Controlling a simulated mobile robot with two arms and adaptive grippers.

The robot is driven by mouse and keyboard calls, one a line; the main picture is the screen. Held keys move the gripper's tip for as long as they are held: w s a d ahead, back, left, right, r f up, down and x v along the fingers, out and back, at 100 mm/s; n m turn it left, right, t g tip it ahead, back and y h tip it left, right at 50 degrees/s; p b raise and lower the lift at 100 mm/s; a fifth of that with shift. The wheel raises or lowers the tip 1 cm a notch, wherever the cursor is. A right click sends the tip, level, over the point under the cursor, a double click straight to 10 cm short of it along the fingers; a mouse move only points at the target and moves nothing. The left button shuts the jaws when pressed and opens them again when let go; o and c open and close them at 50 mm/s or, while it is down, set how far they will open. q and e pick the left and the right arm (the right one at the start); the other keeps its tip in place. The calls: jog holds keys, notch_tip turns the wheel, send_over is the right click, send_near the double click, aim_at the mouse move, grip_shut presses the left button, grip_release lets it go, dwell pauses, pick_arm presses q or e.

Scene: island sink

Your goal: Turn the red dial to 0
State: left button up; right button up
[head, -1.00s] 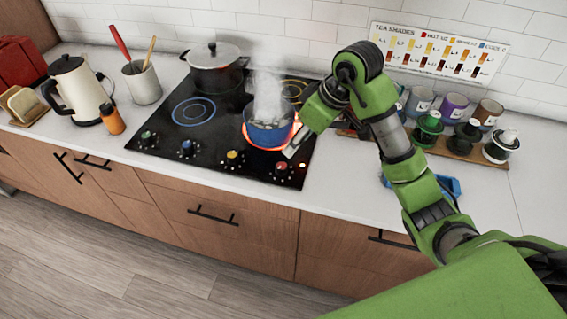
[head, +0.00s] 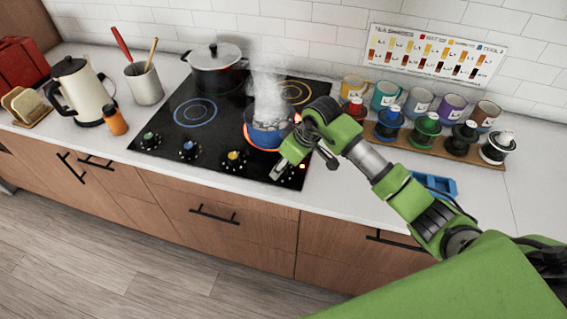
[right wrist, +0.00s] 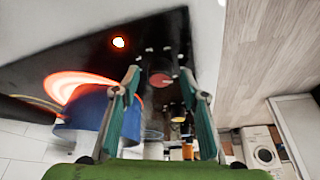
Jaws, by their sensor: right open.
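The red dial (right wrist: 160,80) shows in the right wrist view, between and beyond my two fingertips, on the black cooktop. In the head view my right gripper (head: 279,171) is at the cooktop's front right corner and covers the red dial there. My right gripper (right wrist: 160,74) is open, with its fingers apart on either side of the dial in the picture. I cannot tell whether they touch it. The dial's setting is too small to read. My left gripper is not in view.
A steaming blue pot (head: 268,133) sits on a glowing red burner (right wrist: 75,82) close to my right gripper. Yellow (head: 235,156), blue (head: 189,149) and green (head: 149,138) dials line the cooktop's front. A blue tray (head: 437,184) and several mugs stand at right.

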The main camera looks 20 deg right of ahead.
jog(key=c, duration=1.1)
